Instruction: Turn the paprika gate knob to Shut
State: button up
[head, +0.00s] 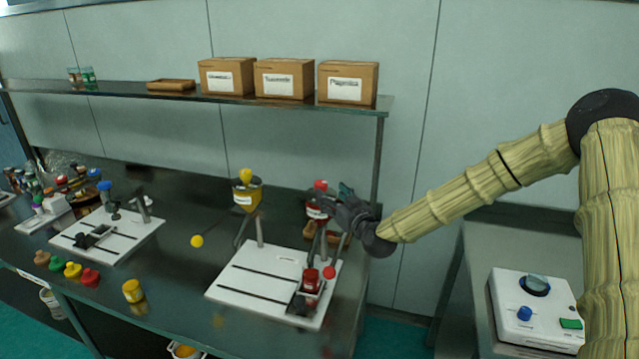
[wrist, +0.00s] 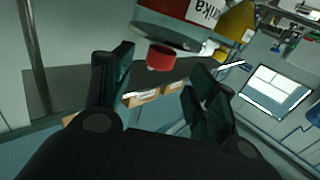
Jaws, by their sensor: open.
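The paprika hopper (head: 318,203) is a red container with a white label, standing above the right white base plate (head: 250,277). In the wrist view its lower part (wrist: 175,33) is close, with a label ending in "rika". A small red knob (wrist: 161,57) sticks out under it, between my fingers in the picture. My gripper (head: 342,197) is at the hopper's right side. In the wrist view my gripper (wrist: 158,76) is open, a finger on each side of the knob. I cannot tell whether a finger touches it, nor which setting the knob is at.
A yellow hopper (head: 246,195) stands to the left. A red jar (head: 311,281) sits on the right base plate. Boxes (head: 285,79) line the shelf above. A white control box (head: 535,311) stands on the right-hand table. The bench between the two base plates is mostly clear.

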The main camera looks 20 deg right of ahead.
aim_at(324, 189)
jog(key=shift+w+a+p, duration=0.25)
jog(key=shift+w+p, duration=0.15)
jog(key=shift+w, duration=0.8)
jog(key=shift+w+a+p, duration=0.2)
jog(key=shift+w+p, duration=0.2)
jog(key=shift+w, duration=0.85)
jog(key=shift+w+a+p, duration=0.25)
jog(key=shift+w+p, duration=0.15)
jog(key=shift+w, duration=0.8)
jog(key=shift+c, duration=0.5)
jog(key=c, duration=0.9)
